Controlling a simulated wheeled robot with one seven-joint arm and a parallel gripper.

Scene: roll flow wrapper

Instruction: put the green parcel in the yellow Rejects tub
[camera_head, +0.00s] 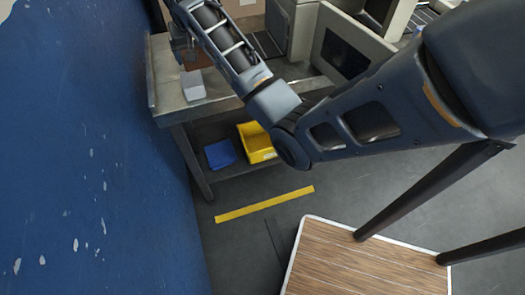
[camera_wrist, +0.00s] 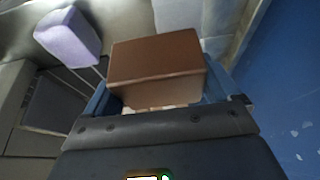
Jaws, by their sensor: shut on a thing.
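My gripper (camera_wrist: 162,98) is shut on a brown box-shaped parcel (camera_wrist: 157,57), with a finger on each side of it. In the head view the brown parcel (camera_head: 186,50) shows small at the upper left, above the bench end; my gripper is hard to make out there. A yellow tub (camera_head: 262,155) stands on the lower shelf under the bench, partly behind my arm. Its label is not readable. No parcel that looks clearly green shows in either view.
A pale grey parcel (camera_head: 193,86) lies on the bench (camera_head: 200,109). A lavender parcel (camera_wrist: 68,36) shows in the wrist view. A blue tub (camera_head: 220,154) stands left of the yellow one. A blue wall (camera_head: 95,150) runs close along the left. The floor before the bench is clear.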

